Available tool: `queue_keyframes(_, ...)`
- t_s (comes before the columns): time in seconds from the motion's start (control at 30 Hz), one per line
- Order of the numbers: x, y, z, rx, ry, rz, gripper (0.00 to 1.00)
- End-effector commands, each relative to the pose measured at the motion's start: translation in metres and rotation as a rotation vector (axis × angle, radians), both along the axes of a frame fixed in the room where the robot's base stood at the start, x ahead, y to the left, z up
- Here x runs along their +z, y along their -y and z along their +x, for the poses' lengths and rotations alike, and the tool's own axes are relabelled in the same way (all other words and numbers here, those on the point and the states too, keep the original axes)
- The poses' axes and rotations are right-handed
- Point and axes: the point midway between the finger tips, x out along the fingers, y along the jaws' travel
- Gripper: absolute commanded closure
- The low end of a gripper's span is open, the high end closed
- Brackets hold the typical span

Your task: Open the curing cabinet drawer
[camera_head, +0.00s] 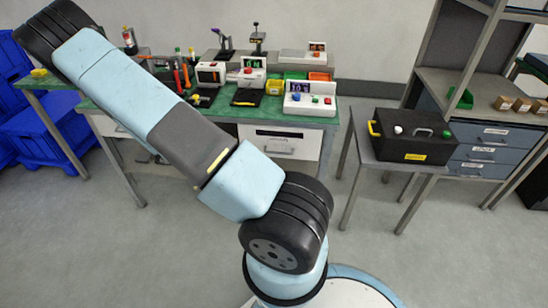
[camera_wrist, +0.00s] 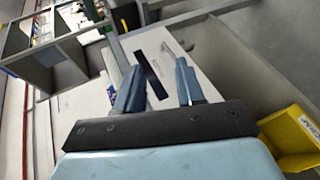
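I cannot tell for sure which unit is the curing cabinet. In the head view, a white drawer front (camera_head: 284,146) with a dark strip sits under the green-topped bench and looks shut. Blue drawers (camera_head: 482,153) under the bench at the right also look shut. In the wrist view, my gripper (camera_wrist: 159,66) is open, with nothing between its fingers. Beyond them is a white panel (camera_wrist: 197,76) with a black bar (camera_wrist: 152,75); I cannot tell whether the fingers touch it. My gripper is outside the head view, where my arm reaches to the upper left.
A black case (camera_head: 412,147) stands on a small table right of the green bench (camera_head: 230,113), which carries instruments and tools. Blue crates (camera_head: 45,140) stand at the left. In the wrist view, a yellow bin (camera_wrist: 296,135) is close at lower right and a shelf unit (camera_wrist: 30,62) is upper left.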

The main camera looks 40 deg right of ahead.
Motion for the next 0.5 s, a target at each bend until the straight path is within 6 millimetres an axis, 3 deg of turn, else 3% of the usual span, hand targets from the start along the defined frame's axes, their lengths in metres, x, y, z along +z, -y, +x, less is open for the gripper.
queue_keyframes(0.1, -0.024, 0.011, -0.002, 0.032, -0.021, -0.090, 0.62)
queue_keyframes(0.5, -0.092, 0.050, -0.006, 0.188, -0.050, -0.371, 0.62)
